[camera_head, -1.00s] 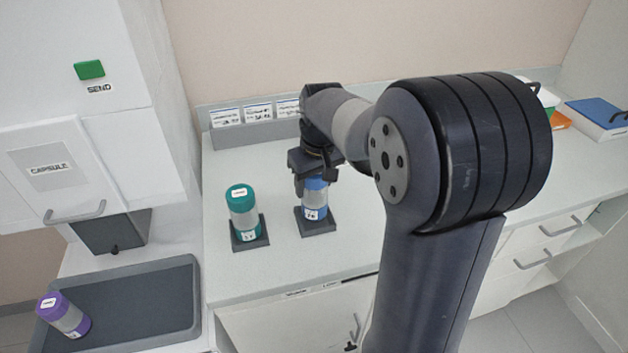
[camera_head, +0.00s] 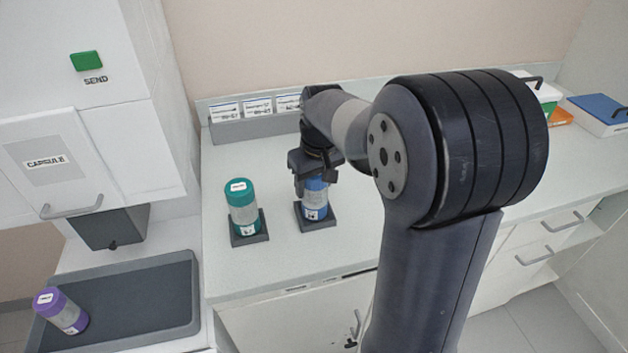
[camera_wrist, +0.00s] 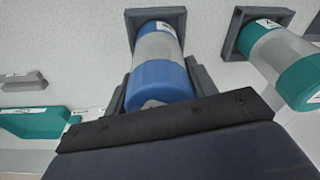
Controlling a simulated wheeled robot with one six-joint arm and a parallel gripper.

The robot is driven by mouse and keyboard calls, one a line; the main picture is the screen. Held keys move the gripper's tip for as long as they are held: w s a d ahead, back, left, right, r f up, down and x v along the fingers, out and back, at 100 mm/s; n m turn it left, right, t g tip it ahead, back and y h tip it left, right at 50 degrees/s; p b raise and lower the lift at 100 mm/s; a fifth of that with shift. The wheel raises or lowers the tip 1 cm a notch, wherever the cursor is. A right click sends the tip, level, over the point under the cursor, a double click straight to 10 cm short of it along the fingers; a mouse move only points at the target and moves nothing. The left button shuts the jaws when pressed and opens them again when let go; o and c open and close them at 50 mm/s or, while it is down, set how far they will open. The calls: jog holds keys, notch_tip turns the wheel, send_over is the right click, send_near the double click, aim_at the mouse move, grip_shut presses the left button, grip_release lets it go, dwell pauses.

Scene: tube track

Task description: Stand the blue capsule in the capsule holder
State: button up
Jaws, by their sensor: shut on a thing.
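The blue capsule (camera_head: 316,200) stands upright at the dark square capsule holder (camera_head: 317,222) on the counter. In the wrist view the capsule (camera_wrist: 160,62) has a blue cap near my gripper, a grey middle band, and its far end within the dark frame of the holder (camera_wrist: 133,22). My gripper (camera_head: 314,178) is shut on the capsule's upper part from above. The wrist view shows the fingers (camera_wrist: 160,88) on both sides of the blue cap. Whether the capsule's base is fully seated is hard to tell.
A teal capsule (camera_head: 242,205) stands in a second holder (camera_head: 250,238) just left. Label cards (camera_head: 257,107) line the counter's back. The counter between the holders and front edge is clear.

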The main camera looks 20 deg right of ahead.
jog(key=o, duration=1.2)
jog(key=shift+c, duration=0.2)
jog(key=r, duration=0.3)
jog(key=s+r, duration=0.1)
jog(key=r, duration=0.6)
jog(key=shift+s+d+r, duration=0.25)
jog(key=shift+s+r, duration=0.05)
jog(key=shift+f, duration=0.1)
jog(key=f, duration=0.3)
jog(key=w+f, duration=0.1)
jog(key=f, duration=0.6)
jog(key=shift+w+a+f, duration=0.25)
jog(key=shift+r, duration=0.25)
